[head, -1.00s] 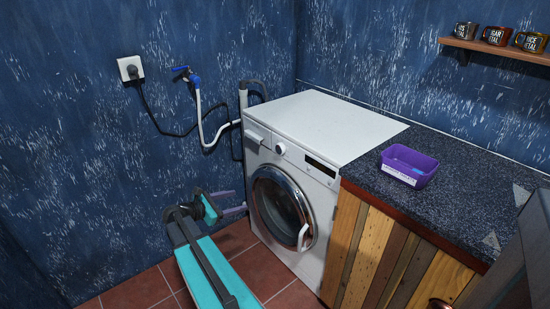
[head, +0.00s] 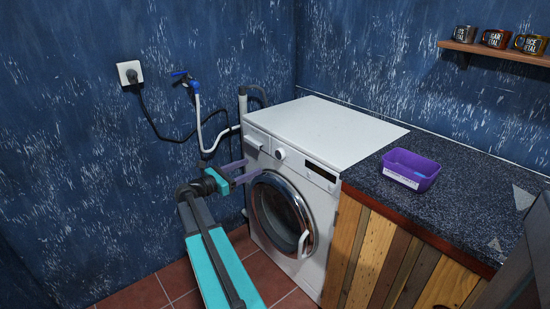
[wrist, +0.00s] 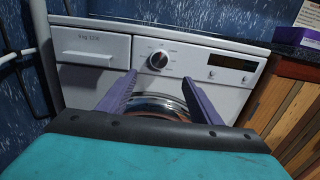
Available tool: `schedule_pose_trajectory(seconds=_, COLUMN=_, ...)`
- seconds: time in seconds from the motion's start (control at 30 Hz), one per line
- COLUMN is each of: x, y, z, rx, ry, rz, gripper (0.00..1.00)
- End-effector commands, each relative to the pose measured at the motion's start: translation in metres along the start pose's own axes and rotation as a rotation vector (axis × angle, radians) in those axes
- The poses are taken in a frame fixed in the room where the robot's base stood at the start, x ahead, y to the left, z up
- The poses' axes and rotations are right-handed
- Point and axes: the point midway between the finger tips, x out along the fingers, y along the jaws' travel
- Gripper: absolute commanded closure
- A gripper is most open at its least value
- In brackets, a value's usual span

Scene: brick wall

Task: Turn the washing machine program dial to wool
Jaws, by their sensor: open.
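The white washing machine (head: 320,128) stands against the wall, its round door shut. Its program dial (head: 280,154) is a round knob on the front panel, right of the drawer. In the wrist view the dial (wrist: 158,60) shows dark-faced with a light rim and small print around it, too small to read. My gripper (head: 247,171) is open and empty, in front of the machine's upper left front, left of and below the dial. In the wrist view its two purple fingers point toward the panel, with the dial above and between their tips, apart from both.
A detergent drawer (wrist: 90,52) is left of the dial and a dark display (wrist: 232,62) right of it. A purple tub (head: 410,168) sits on the dark counter (head: 465,185). Hoses (head: 215,140) hang on the wall at the left.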

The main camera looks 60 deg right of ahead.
Motion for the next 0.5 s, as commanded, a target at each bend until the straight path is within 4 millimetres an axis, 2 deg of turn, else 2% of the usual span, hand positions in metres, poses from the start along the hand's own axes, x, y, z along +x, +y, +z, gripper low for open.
schedule_pose_trajectory(seconds=0.17, x=0.017, y=0.001, z=0.000, rx=0.000, ry=0.000, rz=-0.001, gripper=0.42)
schedule_pose_trajectory(seconds=0.5, x=0.064, y=0.001, z=-0.001, rx=0.000, ry=0.000, rz=0.000, gripper=0.42)
